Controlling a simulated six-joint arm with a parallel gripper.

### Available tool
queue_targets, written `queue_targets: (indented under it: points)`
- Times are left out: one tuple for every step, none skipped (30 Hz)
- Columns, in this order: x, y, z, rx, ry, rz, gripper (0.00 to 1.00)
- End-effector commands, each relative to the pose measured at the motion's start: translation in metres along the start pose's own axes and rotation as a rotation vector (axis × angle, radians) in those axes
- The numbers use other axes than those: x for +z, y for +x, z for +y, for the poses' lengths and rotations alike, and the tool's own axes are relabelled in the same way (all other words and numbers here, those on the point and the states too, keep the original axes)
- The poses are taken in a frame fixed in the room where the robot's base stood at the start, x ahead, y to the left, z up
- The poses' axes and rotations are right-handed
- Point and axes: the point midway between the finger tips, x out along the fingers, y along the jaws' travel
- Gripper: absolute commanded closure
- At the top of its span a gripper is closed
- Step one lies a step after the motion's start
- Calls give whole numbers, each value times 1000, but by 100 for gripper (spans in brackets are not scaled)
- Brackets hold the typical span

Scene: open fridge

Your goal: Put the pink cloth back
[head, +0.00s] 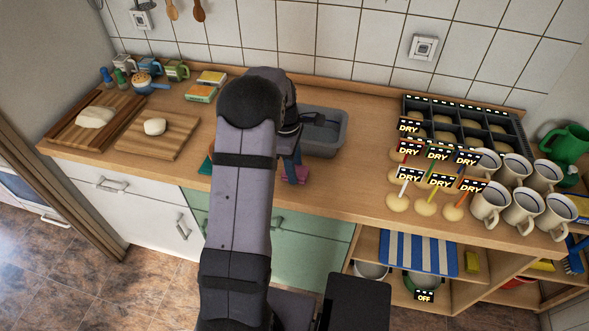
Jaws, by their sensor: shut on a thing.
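My gripper (291,170) points down over the counter's front edge, just in front of the grey basin. It is shut on the pink cloth (302,173), of which only small pink bits show around the fingertips. My own arm and wrist hide most of the grip and part of the cloth. I cannot tell whether the cloth touches the counter.
The grey basin (333,145) stands behind my gripper. Cutting boards with dough (155,126) are at left. At right are a dark tray (482,120), several buns labelled DRY and several white mugs (490,201). Counter (355,185) right of my gripper is clear.

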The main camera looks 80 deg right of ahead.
Motion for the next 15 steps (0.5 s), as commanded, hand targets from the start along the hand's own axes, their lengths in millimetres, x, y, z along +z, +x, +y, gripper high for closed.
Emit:
queue_targets:
  points:
    - [0, 5, -1, -3, -1, -1, 76]
    - [-1, 8, -1, -3, -1, -1, 76]
    - [-1, 12, -1, -3, -1, -1, 76]
    - [-2, 14, 0, -1, -1, 0, 76]
    - [-2, 15, 0, -1, -1, 0, 76]
    - [-2, 17, 0, 0, -1, 0, 76]
    - [-2, 18, 0, 0, -1, 0, 76]
    - [-2, 18, 0, 0, -1, 0, 76]
    - [-2, 18, 0, 0, -1, 0, 76]
    - [-2, 18, 0, 0, 0, 0, 76]
    - [-2, 18, 0, 0, 0, 0, 76]
    - [-2, 18, 0, 0, 0, 0, 76]
    - [-2, 18, 0, 0, 0, 0, 76]
    - [-2, 18, 0, 0, 0, 0, 76]
    - [-2, 19, 0, 0, 0, 0, 76]
